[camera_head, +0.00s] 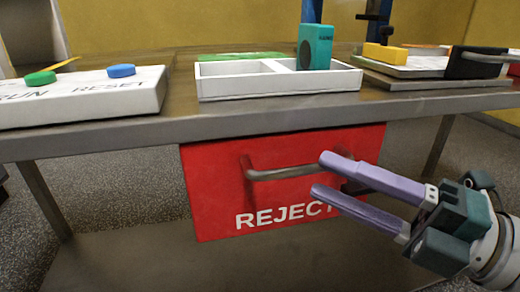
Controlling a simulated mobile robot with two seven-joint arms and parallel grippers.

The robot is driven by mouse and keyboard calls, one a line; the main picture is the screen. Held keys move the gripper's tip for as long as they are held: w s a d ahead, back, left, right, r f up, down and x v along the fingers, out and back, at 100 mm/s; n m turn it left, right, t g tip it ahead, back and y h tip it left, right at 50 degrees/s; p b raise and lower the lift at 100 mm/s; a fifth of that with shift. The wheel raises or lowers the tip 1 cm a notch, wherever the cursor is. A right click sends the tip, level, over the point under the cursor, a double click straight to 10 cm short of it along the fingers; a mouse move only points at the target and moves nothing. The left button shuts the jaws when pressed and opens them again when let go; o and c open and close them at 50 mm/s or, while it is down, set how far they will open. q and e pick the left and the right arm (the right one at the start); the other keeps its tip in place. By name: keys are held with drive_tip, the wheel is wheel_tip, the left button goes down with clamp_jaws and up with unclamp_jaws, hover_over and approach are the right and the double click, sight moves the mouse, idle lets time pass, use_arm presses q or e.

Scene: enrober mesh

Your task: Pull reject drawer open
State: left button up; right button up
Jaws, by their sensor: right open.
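The red reject drawer (215,190) hangs under the tabletop, its front lettered "REJECT" in white. It looks shut, though its depth is hard to judge. A grey bar handle (280,173) crosses the upper part of its front. My right gripper (318,175) comes in from the right with two purple fingers. It is open, with one fingertip at about the height of the handle's right end and the other below it. I cannot tell whether the fingers touch the handle. They hide the end of the lettering and part of the drawer's right side. My left gripper is out of view.
The table edge (150,131) runs above the drawer. On top are a white panel (80,100) with green and blue buttons, a white divided tray (235,87) with a teal block (314,47), and a board with a yellow block (385,54). Table legs stand either side.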

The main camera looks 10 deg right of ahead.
sight(307, 165)
drive_tip(key=x, duration=0.4)
drive_tip(key=shift+f, duration=0.1)
clamp_jaws()
idle(1.4)
